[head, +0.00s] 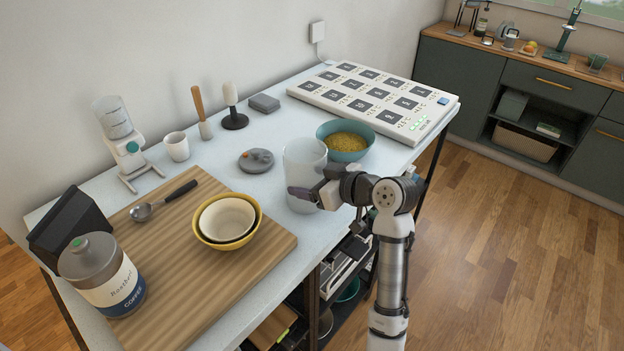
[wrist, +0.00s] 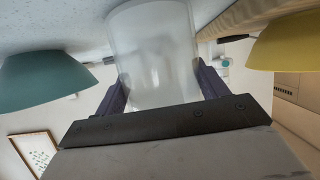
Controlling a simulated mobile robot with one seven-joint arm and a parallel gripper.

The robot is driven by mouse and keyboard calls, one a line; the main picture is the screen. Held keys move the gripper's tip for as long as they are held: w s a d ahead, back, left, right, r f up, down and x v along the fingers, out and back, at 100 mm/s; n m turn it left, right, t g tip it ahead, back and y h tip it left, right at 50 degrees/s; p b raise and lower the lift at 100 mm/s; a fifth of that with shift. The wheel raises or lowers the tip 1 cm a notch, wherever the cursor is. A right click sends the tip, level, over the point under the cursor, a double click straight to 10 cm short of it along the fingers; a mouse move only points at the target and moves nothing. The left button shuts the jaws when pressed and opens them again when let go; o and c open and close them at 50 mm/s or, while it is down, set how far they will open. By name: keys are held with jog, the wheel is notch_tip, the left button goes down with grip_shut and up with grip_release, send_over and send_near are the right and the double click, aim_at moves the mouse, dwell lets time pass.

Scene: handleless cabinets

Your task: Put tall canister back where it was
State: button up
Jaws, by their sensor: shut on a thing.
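The tall canister (head: 304,165) is a frosted, see-through cylinder at the front edge of the white table. It also fills the top middle of the wrist view (wrist: 153,50). My gripper (head: 308,193) is shut on it, one dark finger on each side in the wrist view (wrist: 160,88). The canister looks upright. I cannot tell whether its base rests on the table or hangs just above it. No contents show through its wall.
A teal bowl (head: 345,141) of yellow grains stands close behind it on the right. A grey disc-shaped object (head: 256,161) lies to its left. A wooden board (head: 180,290) with yellow bowl (head: 203,234) and coffee jar (head: 102,275) is front left. A white panel (head: 330,87) lies behind.

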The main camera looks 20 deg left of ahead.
jog(key=o, duration=1.5)
jog(key=shift+c, duration=0.2)
jog(key=shift+r, duration=0.15)
jog(key=b+v, duration=0.3)
jog(key=v, duration=0.9)
